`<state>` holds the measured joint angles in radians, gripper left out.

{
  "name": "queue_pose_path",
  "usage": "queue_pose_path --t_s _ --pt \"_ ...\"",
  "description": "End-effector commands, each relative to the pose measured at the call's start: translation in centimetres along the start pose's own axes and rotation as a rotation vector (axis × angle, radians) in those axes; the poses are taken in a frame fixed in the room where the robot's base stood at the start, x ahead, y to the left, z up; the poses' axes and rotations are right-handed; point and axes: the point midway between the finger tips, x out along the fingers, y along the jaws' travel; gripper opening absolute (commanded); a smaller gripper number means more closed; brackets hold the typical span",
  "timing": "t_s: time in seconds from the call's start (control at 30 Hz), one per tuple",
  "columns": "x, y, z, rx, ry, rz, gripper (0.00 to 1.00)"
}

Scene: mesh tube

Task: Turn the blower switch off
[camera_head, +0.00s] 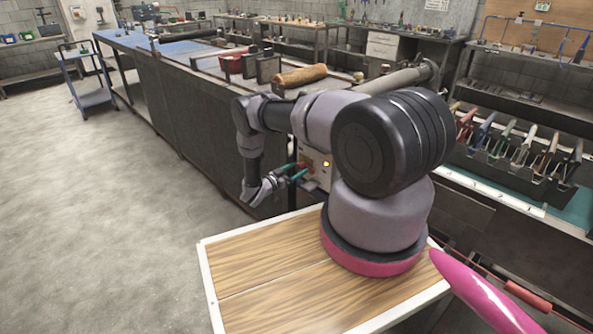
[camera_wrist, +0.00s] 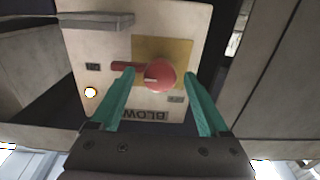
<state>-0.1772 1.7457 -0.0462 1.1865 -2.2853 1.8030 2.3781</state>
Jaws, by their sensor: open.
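The blower switch (camera_wrist: 160,74) is a round red knob with a pale mark and a red handle pointing left in the wrist view. It sits on a yellow square plate on a cream panel (camera_wrist: 190,22). Upside-down lettering reading "BLOW" and small dark labels show on the panel. My gripper (camera_wrist: 162,76) has green fingers, open, one on each side of the knob; I cannot tell whether they touch it. In the head view my gripper (camera_head: 297,174) is at the panel (camera_head: 318,165), and the knob is mostly hidden there.
The panel is at the side of a long dark bench (camera_head: 195,100) bearing a brown roll (camera_head: 300,75) and a red container (camera_head: 232,64). A rack of tools (camera_head: 520,150) stands at right.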

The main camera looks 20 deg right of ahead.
Motion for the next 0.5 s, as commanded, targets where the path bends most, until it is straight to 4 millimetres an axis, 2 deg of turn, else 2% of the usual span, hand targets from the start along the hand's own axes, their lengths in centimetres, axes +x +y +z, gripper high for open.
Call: queue_pose_path --t_s 0.1,0.17,0.3,0.5 --pt "-0.02 0.0 0.0 0.0 0.0 0.0 0.79" --pt "-0.02 0.0 0.0 0.0 0.0 0.0 0.56" --pt "-0.03 0.0 0.0 0.0 0.0 0.0 0.02" --pt "-0.03 0.0 -0.01 -0.007 0.0 0.0 0.0"
